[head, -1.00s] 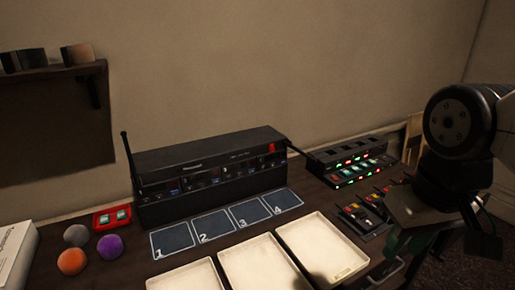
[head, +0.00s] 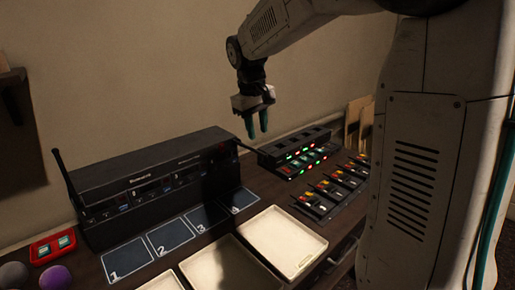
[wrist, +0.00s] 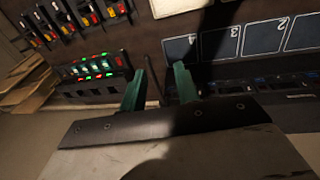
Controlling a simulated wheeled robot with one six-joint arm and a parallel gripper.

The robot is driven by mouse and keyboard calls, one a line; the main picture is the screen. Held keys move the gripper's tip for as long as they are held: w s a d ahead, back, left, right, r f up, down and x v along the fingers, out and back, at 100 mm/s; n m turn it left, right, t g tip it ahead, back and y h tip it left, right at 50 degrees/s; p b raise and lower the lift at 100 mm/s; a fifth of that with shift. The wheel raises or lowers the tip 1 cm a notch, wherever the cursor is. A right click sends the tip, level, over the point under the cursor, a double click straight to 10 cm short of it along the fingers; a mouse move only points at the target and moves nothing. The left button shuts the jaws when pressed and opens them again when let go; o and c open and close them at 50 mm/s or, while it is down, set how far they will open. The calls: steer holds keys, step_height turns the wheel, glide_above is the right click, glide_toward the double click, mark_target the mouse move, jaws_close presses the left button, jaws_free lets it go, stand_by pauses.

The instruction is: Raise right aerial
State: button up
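The long black radio unit (head: 150,185) stands at the back of the desk. Its left aerial (head: 64,178) is raised, leaning slightly left. The right aerial (head: 243,147) is a thin dark rod lying low, sloping out from the unit's right end. My gripper (head: 257,134) points down above that aerial, its two green fingers apart and empty. In the wrist view my gripper (wrist: 160,74) is open, and the aerial (wrist: 153,92) shows as a dark rod between the fingers, nearer the left one. I cannot tell the height gap between them.
A black box with lit red and green buttons (head: 295,155) sits just right of the aerial. A switch panel (head: 330,193) lies in front of it. Numbered squares (head: 170,238) and cream trays (head: 283,240) fill the desk front. A red box (head: 53,246) is at left.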

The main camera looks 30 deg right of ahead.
mark_target(250, 148)
steer(key=shift+n, duration=0.3)
steer(key=w+d+f, duration=0.1)
steer(key=w+f, duration=0.1)
steer(key=f, duration=0.1)
steer(key=w+d+f, duration=0.1)
steer(key=w+f, duration=0.1)
steer(key=f, duration=0.2)
steer(key=w+d+f, duration=0.2)
steer(key=f, duration=0.1)
steer(key=shift+w+f, duration=0.2)
steer(key=shift+f, duration=0.1)
jaws_close()
